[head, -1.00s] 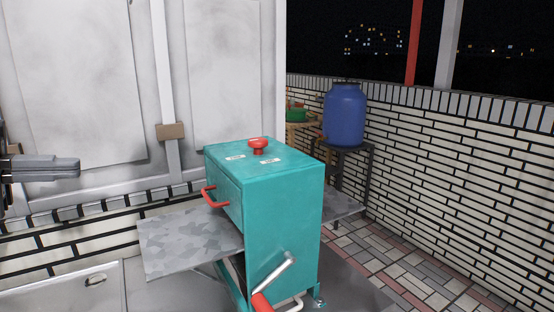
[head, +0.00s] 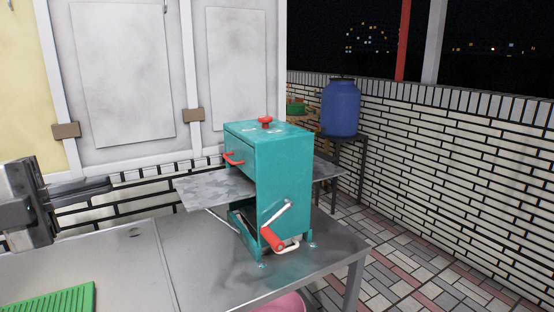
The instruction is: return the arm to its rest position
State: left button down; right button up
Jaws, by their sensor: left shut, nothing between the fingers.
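My left gripper (head: 108,186) comes in from the left edge of the head view, grey and dark, pointing right. Its fingers are shut and empty. It is in the air above the metal table (head: 105,262), to the left of a teal machine (head: 283,180) and apart from it. Part of my left arm is cut off by the left edge. My right gripper is not in view.
The machine has a red-handled crank (head: 272,238) and a grey side tray (head: 213,187). A green ridged board (head: 55,301) lies at the table's front left. A blue barrel (head: 340,107) stands behind on a stand. The tiled floor at right is clear.

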pick_arm(q)
notch_tip(320, 180, down, 21)
jog(key=d+n+t+y, duration=0.3)
jog(key=n+t+y, duration=0.7)
jog(key=n, duration=1)
jog(key=s+d+f+n+g+y, duration=0.1)
jog(key=s+d+f+n+g, duration=0.2)
jog(key=s+f, duration=0.3)
jog(key=s+d+f+n+g+y+p, duration=0.1)
jog(key=s+d+f+n+g, duration=0.2)
jog(key=f, duration=0.9)
jog(key=s+d+g, duration=0.2)
jog(key=s+d, duration=0.1)
jog(key=s, duration=0.1)
jog(key=shift+s+f+y, duration=0.15)
jog(key=shift+y, duration=0.25)
jog(key=shift+d, duration=0.1)
